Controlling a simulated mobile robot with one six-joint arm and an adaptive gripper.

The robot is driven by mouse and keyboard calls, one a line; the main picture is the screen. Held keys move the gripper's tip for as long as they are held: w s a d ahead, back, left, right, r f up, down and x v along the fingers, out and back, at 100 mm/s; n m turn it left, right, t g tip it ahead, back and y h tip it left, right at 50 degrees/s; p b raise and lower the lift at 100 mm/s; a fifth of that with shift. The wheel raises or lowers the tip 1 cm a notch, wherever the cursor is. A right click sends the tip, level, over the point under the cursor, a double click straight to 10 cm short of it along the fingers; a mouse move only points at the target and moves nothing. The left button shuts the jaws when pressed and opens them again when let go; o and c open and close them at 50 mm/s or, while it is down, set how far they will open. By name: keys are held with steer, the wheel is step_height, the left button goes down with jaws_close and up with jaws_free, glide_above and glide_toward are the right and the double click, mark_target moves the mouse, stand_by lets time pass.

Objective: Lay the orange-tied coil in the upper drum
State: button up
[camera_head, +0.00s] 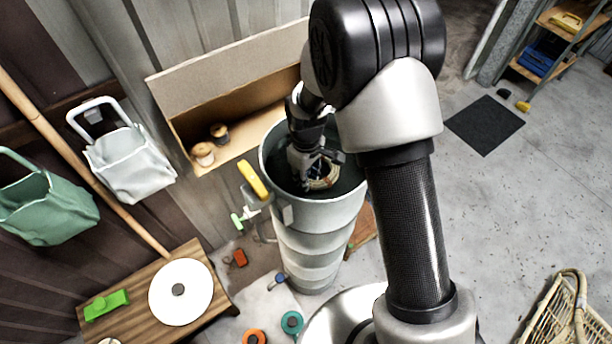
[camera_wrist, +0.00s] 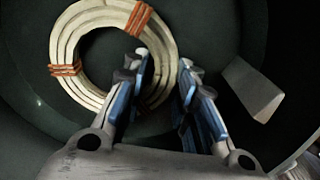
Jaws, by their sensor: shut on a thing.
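The drum is a pale grey cylinder with a dark inside. I cannot tell whether the coil touches the drum's floor.
A pale grey block (camera_wrist: 252,90) shows inside the drum, right of my fingers. A yellow handle (camera_head: 252,179) and a green-handled valve (camera_head: 241,218) are at the drum's left. An open wooden box (camera_head: 240,125) stands behind. A wooden bench (camera_head: 130,318) is at lower left.

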steer(key=shift+f+b, duration=0.55)
steer(key=shift+f, duration=0.1)
steer(key=o, duration=1.1)
steer(key=shift+c, duration=0.2)
steer(key=shift+r, duration=0.1)
